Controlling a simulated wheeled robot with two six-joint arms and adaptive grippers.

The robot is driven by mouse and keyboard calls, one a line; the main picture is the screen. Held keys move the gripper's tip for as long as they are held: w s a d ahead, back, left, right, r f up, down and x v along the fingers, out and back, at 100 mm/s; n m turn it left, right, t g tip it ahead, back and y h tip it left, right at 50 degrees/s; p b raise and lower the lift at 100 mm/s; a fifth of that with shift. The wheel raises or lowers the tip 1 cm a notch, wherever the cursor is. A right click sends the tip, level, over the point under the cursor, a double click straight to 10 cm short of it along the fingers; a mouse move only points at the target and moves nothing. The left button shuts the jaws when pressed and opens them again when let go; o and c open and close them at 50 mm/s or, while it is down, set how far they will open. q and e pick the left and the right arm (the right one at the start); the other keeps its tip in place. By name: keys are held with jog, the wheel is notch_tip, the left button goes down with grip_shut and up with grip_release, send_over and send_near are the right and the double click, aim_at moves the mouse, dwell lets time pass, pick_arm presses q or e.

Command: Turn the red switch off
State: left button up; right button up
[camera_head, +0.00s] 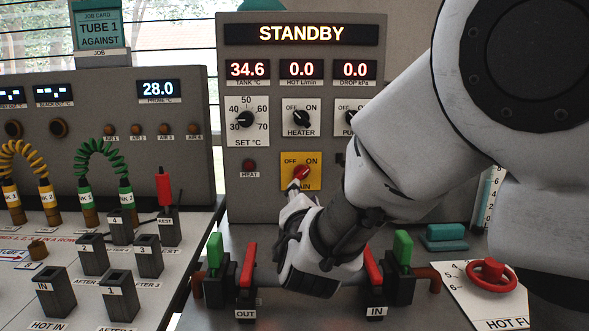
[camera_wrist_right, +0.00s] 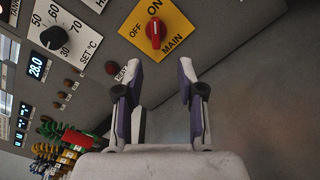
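The red switch (camera_head: 301,172) sits on a yellow plate (camera_head: 289,183) marked OFF, ON and MAIN, low on the grey panel. In the right wrist view the red switch (camera_wrist_right: 155,33) has its long handle pointing toward ON. My right gripper (camera_head: 296,188) is just below and in front of the switch, covering part of the plate's lower edge. In the right wrist view its two fingers (camera_wrist_right: 159,72) are spread with nothing between them, and the switch is beyond the tips, apart from them. My left gripper is not in view.
The panel display (camera_head: 302,33) reads STANDBY. HEATER (camera_head: 300,118) and SET °C (camera_head: 247,119) knobs are above. Red and green levered valves (camera_head: 377,270) stand on the bench below my right arm. A tube rack console (camera_head: 110,150) is at left.

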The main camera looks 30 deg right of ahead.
aim_at(302, 176)
jog(key=p+x, duration=0.1)
jog(key=x, duration=0.2)
jog(key=r+p+x, duration=0.1)
jog(key=p+x, duration=0.3)
jog(key=x, duration=0.1)
jog(key=shift+w+d+r, duration=0.2)
jog(key=shift+w+d, duration=0.05)
jog(key=shift+w, duration=0.05)
jog(key=shift+f, duration=0.4)
jog(key=shift+w+b, duration=0.15)
jog(key=shift+b, duration=0.6)
jog(key=shift+w+d+r, duration=0.1)
jog(key=shift+w, duration=0.1)
grip_shut()
